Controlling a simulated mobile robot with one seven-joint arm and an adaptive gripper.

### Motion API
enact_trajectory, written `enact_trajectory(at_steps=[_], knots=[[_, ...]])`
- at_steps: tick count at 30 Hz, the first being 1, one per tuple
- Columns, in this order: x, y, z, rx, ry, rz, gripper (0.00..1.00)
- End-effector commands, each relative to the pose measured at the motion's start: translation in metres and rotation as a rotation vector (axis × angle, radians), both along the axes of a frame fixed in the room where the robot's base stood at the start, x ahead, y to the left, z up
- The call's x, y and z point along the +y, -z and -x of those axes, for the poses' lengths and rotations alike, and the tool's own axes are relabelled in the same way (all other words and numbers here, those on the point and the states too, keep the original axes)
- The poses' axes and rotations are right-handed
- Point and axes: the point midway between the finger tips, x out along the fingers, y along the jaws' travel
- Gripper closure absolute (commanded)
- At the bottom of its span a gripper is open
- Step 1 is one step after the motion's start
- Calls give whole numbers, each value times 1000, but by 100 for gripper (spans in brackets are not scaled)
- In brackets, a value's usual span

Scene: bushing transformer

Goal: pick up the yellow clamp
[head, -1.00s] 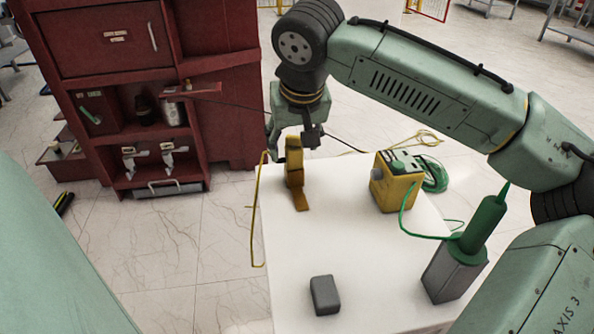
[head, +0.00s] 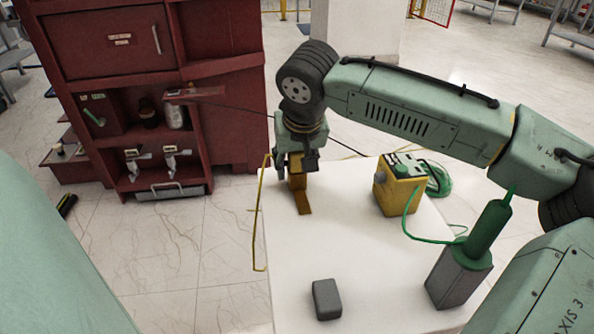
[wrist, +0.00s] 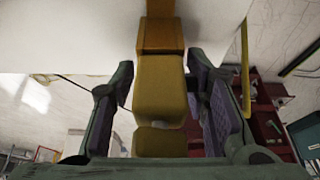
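The yellow clamp (head: 302,200) stands near the far left edge of the white table, with a flat brown-orange foot toward the camera. My gripper (head: 297,160) is lowered over its upper part, which is partly hidden. In the wrist view, the yellow clamp (wrist: 159,85) runs up the middle between the two fingers of my gripper (wrist: 161,72). One finger is on each side, very close to it. The fingers are apart, and I see no clear grip on the clamp.
On the white table (head: 370,265) are a yellow device (head: 392,192) with a green cable, a grey block (head: 326,299), and a green cylinder on a grey base (head: 458,275). A yellow bent rod (head: 261,215) runs along the left edge. A red cabinet (head: 215,110) stands behind left.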

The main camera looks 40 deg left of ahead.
Motion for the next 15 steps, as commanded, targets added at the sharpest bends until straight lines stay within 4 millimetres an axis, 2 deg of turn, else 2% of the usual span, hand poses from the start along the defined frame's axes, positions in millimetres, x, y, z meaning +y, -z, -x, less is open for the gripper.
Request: enact_trajectory(at_steps=[2, 15], knots=[[0, 0, 0, 0, 0, 0, 65], [0, 0, 0, 0, 0, 0, 95]])
